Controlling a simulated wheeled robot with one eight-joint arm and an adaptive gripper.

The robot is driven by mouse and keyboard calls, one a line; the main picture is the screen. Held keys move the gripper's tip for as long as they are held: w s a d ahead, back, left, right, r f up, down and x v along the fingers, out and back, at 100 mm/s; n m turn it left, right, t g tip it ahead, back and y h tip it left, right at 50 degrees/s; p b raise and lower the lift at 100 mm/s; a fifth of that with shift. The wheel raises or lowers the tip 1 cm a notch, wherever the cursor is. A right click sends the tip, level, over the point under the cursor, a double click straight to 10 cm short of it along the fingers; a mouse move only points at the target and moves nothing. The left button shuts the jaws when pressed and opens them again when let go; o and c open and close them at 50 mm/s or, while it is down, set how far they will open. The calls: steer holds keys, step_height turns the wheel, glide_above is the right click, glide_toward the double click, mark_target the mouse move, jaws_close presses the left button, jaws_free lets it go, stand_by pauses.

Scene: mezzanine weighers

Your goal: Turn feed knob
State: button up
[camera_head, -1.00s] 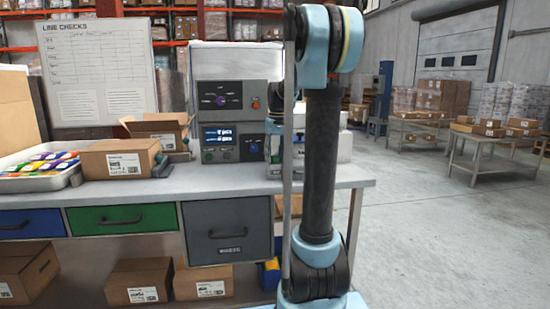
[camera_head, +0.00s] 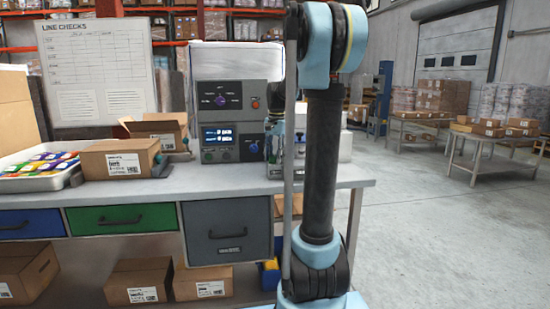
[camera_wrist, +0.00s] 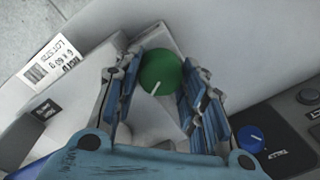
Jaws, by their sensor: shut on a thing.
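A round green knob (camera_wrist: 158,74) with a white pointer line sits between the two blue-padded fingers of my gripper (camera_wrist: 161,66) in the wrist view. My gripper is shut on it. The pointer line slants toward the lower left. No label for this knob can be read. In the head view, part of my gripper (camera_head: 273,138) shows at the right side of the grey control panel (camera_head: 213,121), and my arm hides the rest. A blue knob (camera_wrist: 250,138) on a dark panel is apart from the right finger.
The panel carries a purple knob (camera_head: 221,101), an orange button (camera_head: 255,103) and a lit display (camera_head: 218,136). An open carton (camera_head: 158,128), a closed carton (camera_head: 120,158) and a tray (camera_head: 38,184) stand on the bench to the left.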

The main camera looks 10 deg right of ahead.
mark_target(275, 157)
steer(key=m, duration=0.4)
steer(key=shift+a+m, duration=0.1)
steer(key=shift+m, duration=0.3)
stand_by(0.4)
steer(key=o, duration=1.1)
steer(key=shift+r, duration=0.1)
steer(key=r, duration=1.1)
steer(key=shift+s+r, duration=0.25)
steer(key=shift+r, duration=0.1)
